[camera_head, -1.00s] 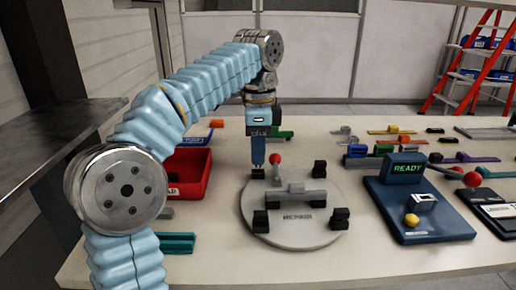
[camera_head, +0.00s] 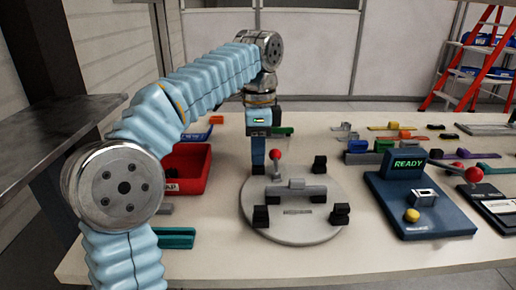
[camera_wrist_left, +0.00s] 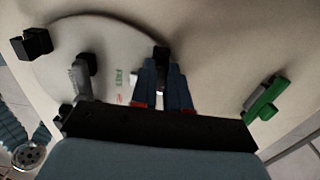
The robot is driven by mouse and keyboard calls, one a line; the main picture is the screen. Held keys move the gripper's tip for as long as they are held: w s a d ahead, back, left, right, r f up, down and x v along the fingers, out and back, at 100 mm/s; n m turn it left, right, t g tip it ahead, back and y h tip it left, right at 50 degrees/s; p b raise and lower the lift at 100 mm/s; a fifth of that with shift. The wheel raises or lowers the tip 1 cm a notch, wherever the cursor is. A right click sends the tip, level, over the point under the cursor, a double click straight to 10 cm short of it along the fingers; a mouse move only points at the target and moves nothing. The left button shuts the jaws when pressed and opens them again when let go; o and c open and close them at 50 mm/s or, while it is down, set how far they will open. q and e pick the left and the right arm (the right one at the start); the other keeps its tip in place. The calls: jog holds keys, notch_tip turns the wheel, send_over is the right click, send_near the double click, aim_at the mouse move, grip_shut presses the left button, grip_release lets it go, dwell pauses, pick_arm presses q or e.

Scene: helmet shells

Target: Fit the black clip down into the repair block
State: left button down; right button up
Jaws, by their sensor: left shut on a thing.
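A round grey plate (camera_head: 300,230) stands on the table in the head view, with a grey bar (camera_head: 312,191) across its middle and several black blocks near its rim, one at the front left (camera_head: 260,216). I cannot tell for sure which part is the repair block. My left gripper (camera_head: 258,170) points straight down at the plate's back-left edge. In the left wrist view its fingers (camera_wrist_left: 161,62) close on a small black piece (camera_wrist_left: 161,53), which looks like the black clip. The fingers hide most of it, and I cannot tell whether it touches the plate.
A red-knobbed lever (camera_head: 276,156) stands close to the right of my fingers. A red bin (camera_head: 190,172) is on the left, and a teal piece (camera_head: 176,239) lies in front of it. A blue READY fixture (camera_head: 425,225) stands on the right, with several coloured parts behind.

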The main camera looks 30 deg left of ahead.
pick_arm(q)
jog(key=shift+f+b, duration=0.35)
jog(key=shift+f, duration=0.25)
jog(key=c, duration=1)
grip_release()
jog(key=shift+c, duration=0.2)
notch_tip(320, 180, up, 8)
jog(key=p, duration=0.3)
jog(key=shift+f, duration=0.2)
